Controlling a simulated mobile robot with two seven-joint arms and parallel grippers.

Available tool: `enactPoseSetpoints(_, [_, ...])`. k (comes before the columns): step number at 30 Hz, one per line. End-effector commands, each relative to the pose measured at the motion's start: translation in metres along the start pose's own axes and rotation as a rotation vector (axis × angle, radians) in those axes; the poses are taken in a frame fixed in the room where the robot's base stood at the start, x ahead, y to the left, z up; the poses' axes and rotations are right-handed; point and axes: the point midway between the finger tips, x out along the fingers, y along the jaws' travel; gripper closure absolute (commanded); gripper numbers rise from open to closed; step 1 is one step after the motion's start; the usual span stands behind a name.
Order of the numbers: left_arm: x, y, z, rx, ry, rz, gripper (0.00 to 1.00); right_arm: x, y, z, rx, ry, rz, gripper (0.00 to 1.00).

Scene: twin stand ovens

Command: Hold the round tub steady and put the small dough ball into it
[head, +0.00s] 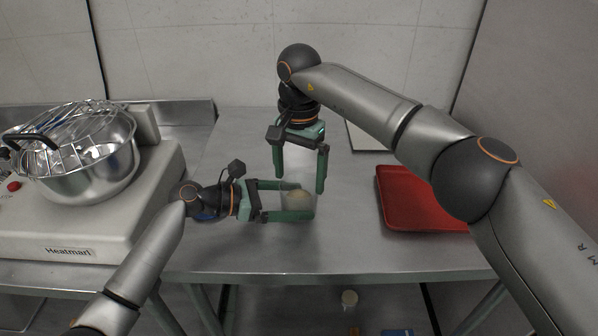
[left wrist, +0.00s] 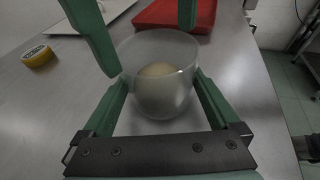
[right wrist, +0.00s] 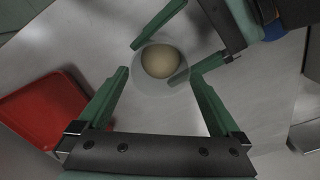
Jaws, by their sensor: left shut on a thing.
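The round tub (left wrist: 165,103) is translucent and stands upright on the steel table. The small dough ball (left wrist: 160,71) is pale tan and lies inside the tub; it also shows in the head view (head: 299,198) and the right wrist view (right wrist: 161,61). My left gripper (head: 304,201) is shut on the tub, with one finger on each side of it. My right gripper (head: 300,184) is open and empty above the tub, its fingers spread wider than the dough ball. In the right wrist view the ball lies beyond the right fingertips (right wrist: 158,77).
A red tray (head: 400,210) lies to the right on the table. A flat white board (head: 364,138) lies at the back. A yellow tape roll (left wrist: 38,56) is on the table. A heater with a metal bowl (head: 90,180) and wire whisk-like rack stands at the left. The front table is clear.

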Motion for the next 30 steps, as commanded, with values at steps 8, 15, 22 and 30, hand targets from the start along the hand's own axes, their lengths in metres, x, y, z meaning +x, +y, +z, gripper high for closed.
enactPoseSetpoints(8, [0.000,0.000,0.000,0.001,0.000,0.000,0.36,-0.013,0.000,0.000,0.000,0.001,0.000,0.00])
enactPoseSetpoints(15, [0.000,0.000,0.000,0.001,0.000,0.000,0.36,-0.054,-0.001,0.000,0.001,0.003,-0.002,0.00])
enactPoseSetpoints(22, [0.000,0.000,0.000,0.001,0.000,0.000,0.36,-0.074,0.000,0.000,0.000,0.000,0.000,0.00])
enactPoseSetpoints(30, [0.000,0.000,0.000,0.001,0.000,0.000,0.36,-0.075,0.000,0.000,0.000,-0.001,0.000,0.00])
